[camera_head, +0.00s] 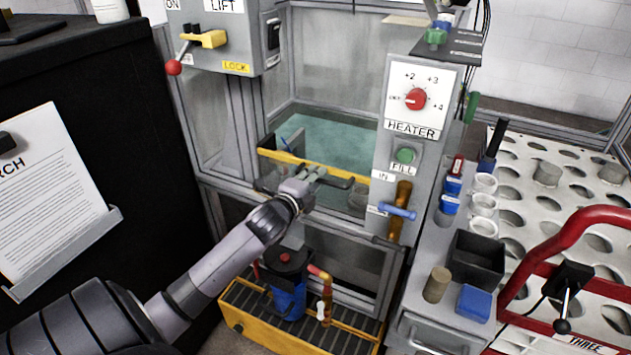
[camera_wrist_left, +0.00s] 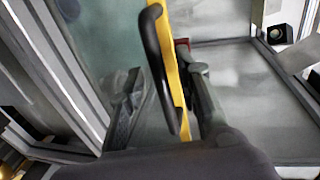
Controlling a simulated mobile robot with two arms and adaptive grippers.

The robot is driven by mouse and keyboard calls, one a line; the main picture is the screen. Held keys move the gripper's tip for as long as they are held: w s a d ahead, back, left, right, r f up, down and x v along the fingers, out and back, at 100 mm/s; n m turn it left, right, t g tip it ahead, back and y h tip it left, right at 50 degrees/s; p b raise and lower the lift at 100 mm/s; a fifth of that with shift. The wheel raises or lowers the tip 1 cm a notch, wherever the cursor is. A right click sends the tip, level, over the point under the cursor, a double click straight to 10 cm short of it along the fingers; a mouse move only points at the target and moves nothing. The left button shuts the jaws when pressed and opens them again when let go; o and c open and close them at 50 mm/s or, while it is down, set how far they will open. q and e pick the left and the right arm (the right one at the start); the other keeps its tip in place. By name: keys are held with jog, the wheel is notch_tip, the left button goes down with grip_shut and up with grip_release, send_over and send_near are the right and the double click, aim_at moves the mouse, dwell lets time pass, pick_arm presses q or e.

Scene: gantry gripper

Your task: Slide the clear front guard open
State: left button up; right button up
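The clear front guard has a yellow top strip (camera_head: 345,170) and closes the lower front of the tank bay. A black bar handle (camera_head: 340,184) runs along the strip, partly hidden by my left gripper (camera_head: 311,174). In the left wrist view, the black handle (camera_wrist_left: 154,65) and the yellow strip (camera_wrist_left: 174,75) run between my left gripper's two fingers (camera_wrist_left: 165,100). A gap shows between the left finger and the handle. The right finger lies close beside the strip, and contact is unclear. My right gripper is not in view.
Greenish liquid (camera_head: 325,140) shows behind the guard. A grey heater panel (camera_head: 425,90) stands at right, with a blue-handled valve (camera_head: 398,211) below. A lever box (camera_head: 222,40) is at upper left. A blue pump (camera_head: 288,297) sits below on a yellow-edged base.

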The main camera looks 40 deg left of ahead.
pick_arm(q)
jog(key=shift+w, duration=0.45)
grip_shut()
jog(key=shift+f, duration=0.1)
dwell(0.5)
